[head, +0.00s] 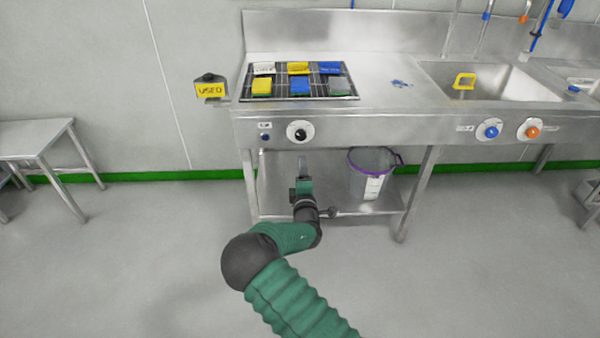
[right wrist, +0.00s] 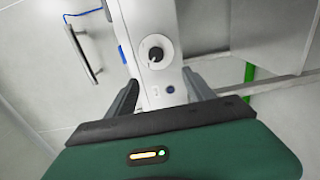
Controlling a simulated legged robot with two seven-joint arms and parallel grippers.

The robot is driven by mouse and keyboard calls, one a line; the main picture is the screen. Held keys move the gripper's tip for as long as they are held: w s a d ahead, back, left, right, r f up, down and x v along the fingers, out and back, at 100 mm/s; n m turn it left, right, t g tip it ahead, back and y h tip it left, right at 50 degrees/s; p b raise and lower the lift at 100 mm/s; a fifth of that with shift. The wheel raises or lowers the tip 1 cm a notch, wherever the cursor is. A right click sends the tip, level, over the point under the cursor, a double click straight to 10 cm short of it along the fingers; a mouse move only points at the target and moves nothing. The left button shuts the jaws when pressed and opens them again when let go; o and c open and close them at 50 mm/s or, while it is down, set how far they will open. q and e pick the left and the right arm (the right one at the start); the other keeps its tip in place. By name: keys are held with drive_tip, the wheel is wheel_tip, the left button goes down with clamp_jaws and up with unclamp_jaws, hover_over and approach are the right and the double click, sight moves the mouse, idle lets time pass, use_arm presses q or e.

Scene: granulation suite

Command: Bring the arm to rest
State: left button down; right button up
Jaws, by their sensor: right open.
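My right arm, in a green ribbed sleeve, reaches from the bottom of the head view toward the steel sink unit. My right gripper (head: 303,170) is in front of the unit, below its front panel (head: 350,131) in the picture. In the right wrist view my right gripper (right wrist: 162,88) has its two dark fingers apart. No object shows held between them. The panel's black knob (right wrist: 155,54) and a small blue button (right wrist: 170,89) show beyond the fingers. The same knob (head: 300,131) shows in the head view. My left gripper is not in view.
A rack (head: 300,99) holds several sponges on the worktop. A yellow "USED" holder (head: 210,89) is at its left. The sink (head: 490,82) holds a yellow item (head: 464,81). A bucket (head: 371,175) stands on the lower shelf.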

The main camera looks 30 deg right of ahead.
drive_tip(key=s+a+f+m+g+y, duration=0.3)
drive_tip(key=s+a+f+m+g, duration=0.4)
drive_tip(key=s+m, duration=0.25)
drive_tip(key=s+a+r+m+g+y, duration=0.1)
drive_tip(key=s+a+r+g+y, duration=0.15)
drive_tip(key=s+a, duration=0.8)
drive_tip(key=s+a+r+m+g+y, duration=0.1)
drive_tip(key=s+a+m+g+y, duration=0.2)
drive_tip(key=s+a, duration=0.7)
drive_tip(key=s+d+r+p, duration=0.1)
drive_tip(key=r+p, duration=0.8)
drive_tip(key=s+d+r+n+p, duration=0.1)
drive_tip(key=d+r+p, duration=0.1)
drive_tip(key=r+p, duration=0.7)
drive_tip(key=shift+s+r+y+p, duration=0.35)
drive_tip(key=shift+s+p, duration=0.05)
drive_tip(key=shift+n, duration=0.25)
